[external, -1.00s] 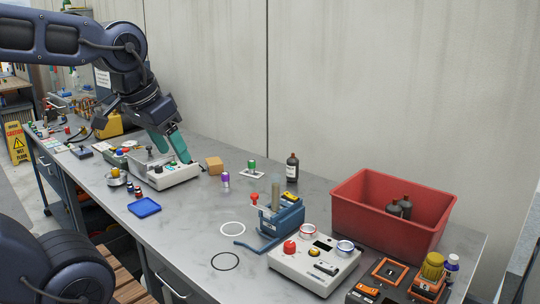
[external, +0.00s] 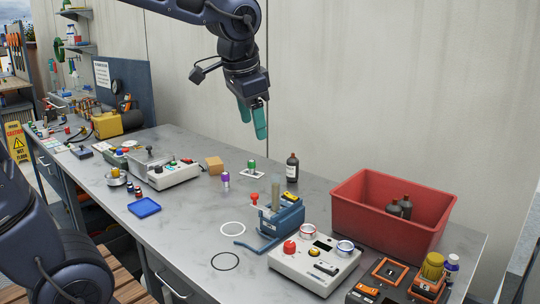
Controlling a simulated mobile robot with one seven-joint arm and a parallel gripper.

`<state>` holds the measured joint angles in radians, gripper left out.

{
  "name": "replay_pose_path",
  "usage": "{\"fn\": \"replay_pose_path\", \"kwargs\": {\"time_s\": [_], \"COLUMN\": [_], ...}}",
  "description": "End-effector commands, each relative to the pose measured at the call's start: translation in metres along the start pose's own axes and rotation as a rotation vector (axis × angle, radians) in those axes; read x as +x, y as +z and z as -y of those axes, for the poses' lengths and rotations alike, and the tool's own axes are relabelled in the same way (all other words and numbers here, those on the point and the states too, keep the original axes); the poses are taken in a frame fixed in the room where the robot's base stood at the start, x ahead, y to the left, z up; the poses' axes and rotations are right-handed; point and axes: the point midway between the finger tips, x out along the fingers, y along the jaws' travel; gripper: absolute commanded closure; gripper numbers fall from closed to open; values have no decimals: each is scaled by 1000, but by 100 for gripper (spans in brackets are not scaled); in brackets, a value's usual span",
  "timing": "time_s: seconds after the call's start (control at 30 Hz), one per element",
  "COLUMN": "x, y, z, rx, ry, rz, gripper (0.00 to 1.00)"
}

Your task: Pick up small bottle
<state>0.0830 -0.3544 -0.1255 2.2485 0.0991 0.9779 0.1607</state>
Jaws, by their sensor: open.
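A dark brown bottle (external: 292,170) with a pale label stands upright on the grey bench near the wall. Two more dark bottles (external: 400,208) stand inside the red bin (external: 385,222). A small purple bottle-like item (external: 225,180) stands left of the brown bottle. I cannot tell which one the task means. My gripper (external: 253,124) has teal fingers, is open and empty, and hangs above the bench, up and left of the brown bottle.
A green-topped item (external: 251,168) sits on a white card left of the brown bottle. A blue vise-like device (external: 283,218) and a white control box (external: 315,265) stand in front. A tan block (external: 214,165) is further left. Some bench surface around the brown bottle is clear.

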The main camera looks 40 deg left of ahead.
Motion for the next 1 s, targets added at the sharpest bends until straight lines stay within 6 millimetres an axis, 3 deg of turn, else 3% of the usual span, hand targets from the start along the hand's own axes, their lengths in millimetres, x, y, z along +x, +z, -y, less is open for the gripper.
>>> {"fn": "replay_pose_path", "kwargs": {"time_s": [0.1, 0.47, 0.7, 1.0], "x": [11, 54, 93, 152], "y": [-37, -138, -199, -264], "z": [-9, -49, -88, -148], "rx": [88, 341, 504, 695], "ry": [4, 30, 64, 122], "rz": [23, 71, 93, 112], "gripper": [39, 39, 39, 39]}}
